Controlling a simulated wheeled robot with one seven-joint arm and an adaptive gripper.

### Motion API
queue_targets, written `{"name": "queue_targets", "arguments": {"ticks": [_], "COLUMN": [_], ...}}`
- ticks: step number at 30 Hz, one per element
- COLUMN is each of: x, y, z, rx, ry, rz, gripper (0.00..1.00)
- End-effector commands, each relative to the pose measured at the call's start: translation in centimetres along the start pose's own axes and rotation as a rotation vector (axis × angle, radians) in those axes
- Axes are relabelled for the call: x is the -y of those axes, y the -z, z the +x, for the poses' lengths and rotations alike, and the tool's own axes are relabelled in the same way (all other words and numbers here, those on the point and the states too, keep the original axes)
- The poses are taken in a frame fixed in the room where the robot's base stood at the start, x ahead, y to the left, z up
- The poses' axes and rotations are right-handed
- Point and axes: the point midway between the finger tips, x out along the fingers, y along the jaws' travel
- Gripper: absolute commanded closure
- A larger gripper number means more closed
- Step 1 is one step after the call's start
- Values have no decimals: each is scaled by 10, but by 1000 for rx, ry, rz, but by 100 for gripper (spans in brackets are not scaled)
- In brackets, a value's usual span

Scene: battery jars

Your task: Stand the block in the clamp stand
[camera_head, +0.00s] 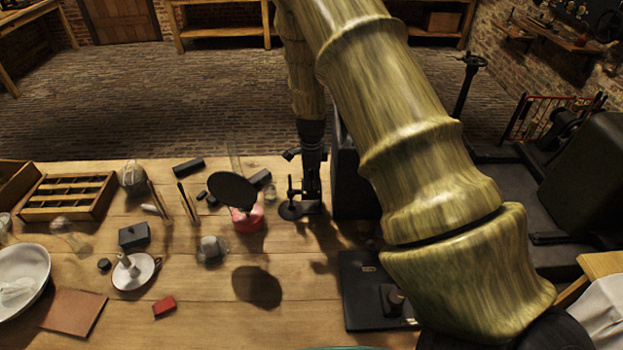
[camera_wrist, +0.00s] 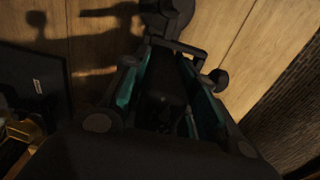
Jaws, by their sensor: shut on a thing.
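My gripper (camera_head: 311,180) is at the far middle of the table in the head view, pointing down. In the wrist view my gripper (camera_wrist: 164,68) is shut on a dark block (camera_wrist: 165,88), which lies between its teal-lined fingers. The block cannot be told apart from the fingers in the head view. The dark clamp stand (camera_head: 290,209) has a round base and a thin post, just left of my gripper. In the wrist view the clamp stand (camera_wrist: 168,14) shows just beyond the fingertips. I cannot tell whether the block touches it.
Left of the stand are a red pot (camera_head: 248,222) with a dark disc (camera_head: 232,190) above it and a glass jar (camera_head: 211,250). A black plate (camera_head: 358,290) lies at front right. A partitioned wooden tray (camera_head: 70,212) is at left. Bare wood lies in front of the stand.

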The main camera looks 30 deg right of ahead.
Motion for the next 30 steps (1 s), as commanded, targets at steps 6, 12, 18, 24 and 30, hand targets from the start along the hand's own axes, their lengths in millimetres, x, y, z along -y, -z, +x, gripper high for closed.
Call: {"name": "queue_targets", "arguments": {"ticks": [6,12,18,24,30], "x": [0,0,0,0,0], "y": [0,0,0,0,0], "z": [4,8,12,14,14], "rx": [0,0,0,0,0], "ry": [0,0,0,0,0], "rz": [0,0,0,0,0], "gripper": [100,100,100,63,47]}}
